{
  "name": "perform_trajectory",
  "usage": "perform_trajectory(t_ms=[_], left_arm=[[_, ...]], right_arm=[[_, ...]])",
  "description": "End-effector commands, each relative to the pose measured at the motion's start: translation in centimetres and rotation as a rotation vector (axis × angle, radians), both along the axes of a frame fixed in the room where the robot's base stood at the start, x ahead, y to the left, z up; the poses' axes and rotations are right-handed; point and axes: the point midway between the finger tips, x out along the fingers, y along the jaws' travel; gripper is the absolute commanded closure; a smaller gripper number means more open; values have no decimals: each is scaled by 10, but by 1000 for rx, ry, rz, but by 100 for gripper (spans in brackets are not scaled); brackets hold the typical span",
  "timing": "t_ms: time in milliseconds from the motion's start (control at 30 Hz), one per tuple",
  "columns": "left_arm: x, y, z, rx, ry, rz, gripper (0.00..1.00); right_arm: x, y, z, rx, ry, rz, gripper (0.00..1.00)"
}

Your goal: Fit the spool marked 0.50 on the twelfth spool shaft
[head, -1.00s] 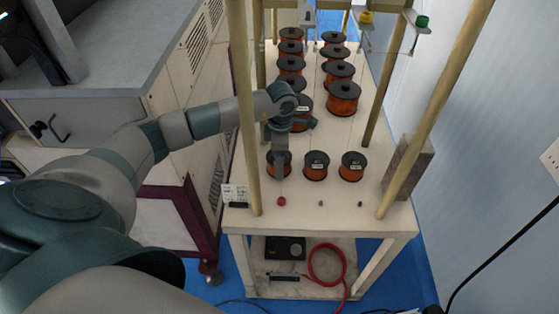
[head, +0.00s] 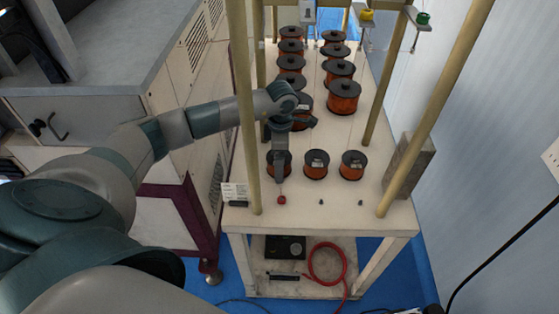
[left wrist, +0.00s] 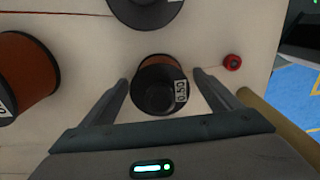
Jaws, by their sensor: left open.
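The spool marked 0.50 (left wrist: 160,84) has black flanges and a white label. In the left wrist view it stands between the two fingers of my open left gripper (left wrist: 161,78), with a gap on each side. In the head view this spool (head: 271,163) is the left one of the front row, partly hidden by my left gripper (head: 280,165). I cannot make out which shaft is the twelfth; my arm hides part of the table there. My right gripper is not in view.
Two more spools, a middle one (head: 316,164) and a right one (head: 353,164), stand beside it. Larger copper spools (head: 344,97) stand in two columns behind. A red knob (head: 281,200) is at the front edge. Upright posts (head: 245,120) frame the white table (head: 385,165).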

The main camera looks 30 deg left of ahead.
Motion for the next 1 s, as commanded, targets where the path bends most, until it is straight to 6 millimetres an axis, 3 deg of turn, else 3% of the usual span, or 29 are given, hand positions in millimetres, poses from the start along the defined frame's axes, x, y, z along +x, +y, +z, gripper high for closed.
perform_trajectory(t_ms=[600, 800, 1000], left_arm=[[1, -1, 98, 0, -2, 0, 16], [2, -1, 113, 0, -2, 0, 16], [1, -1, 115, 1, -1, 0, 16]], right_arm=[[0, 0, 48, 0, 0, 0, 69], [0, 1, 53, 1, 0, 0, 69], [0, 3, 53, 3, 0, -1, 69]])
